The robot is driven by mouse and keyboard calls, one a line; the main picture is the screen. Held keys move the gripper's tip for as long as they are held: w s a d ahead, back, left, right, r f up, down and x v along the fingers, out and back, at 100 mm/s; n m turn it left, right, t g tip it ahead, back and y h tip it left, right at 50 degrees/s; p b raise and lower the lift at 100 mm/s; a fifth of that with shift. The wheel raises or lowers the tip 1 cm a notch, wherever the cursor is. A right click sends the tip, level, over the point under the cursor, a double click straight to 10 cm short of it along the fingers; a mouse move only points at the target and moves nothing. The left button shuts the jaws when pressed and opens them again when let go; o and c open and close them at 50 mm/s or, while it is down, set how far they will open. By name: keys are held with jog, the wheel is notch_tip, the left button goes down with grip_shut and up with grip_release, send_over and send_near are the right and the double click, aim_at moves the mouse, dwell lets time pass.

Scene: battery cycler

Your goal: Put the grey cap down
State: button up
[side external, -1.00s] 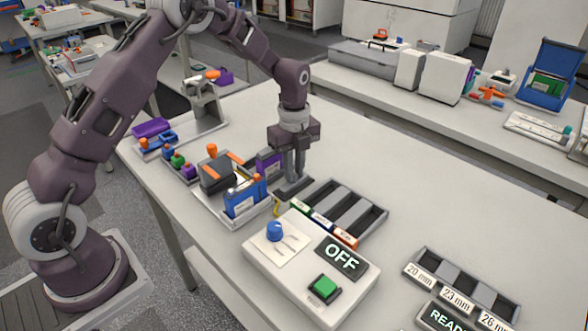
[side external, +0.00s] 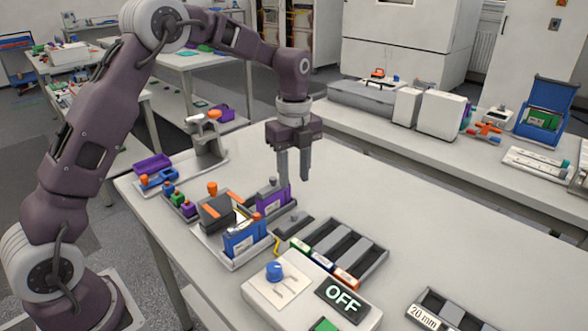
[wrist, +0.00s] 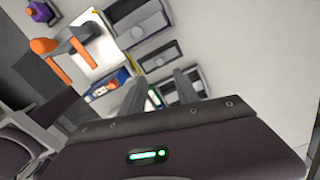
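The pad area also shows in the wrist view (wrist: 158,56), but the cap is hard to make out there. My gripper (side external: 294,180) is above the pad, its two fingers apart with nothing visible between them. In the wrist view my gripper (wrist: 158,92) also shows spread fingers.
A slotted grey rack (side external: 375,262) is to the right. The control box reading OFF (side external: 262,292) is in front.

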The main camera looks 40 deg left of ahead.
jog(key=s+d+r+n+t, duration=0.3)
jog(key=s+r+n, duration=0.7)
jog(key=s+r, duration=0.5)
jog(key=s+d+f+n+t, duration=0.1)
jog(key=s+f+n+t, duration=0.1)
jog(key=s+n, duration=0.9)
jog(key=s+f, duration=0.1)
jog(key=s, duration=0.4)
jog(key=shift+s+t, duration=0.2)
jog(key=shift+t, duration=0.1)
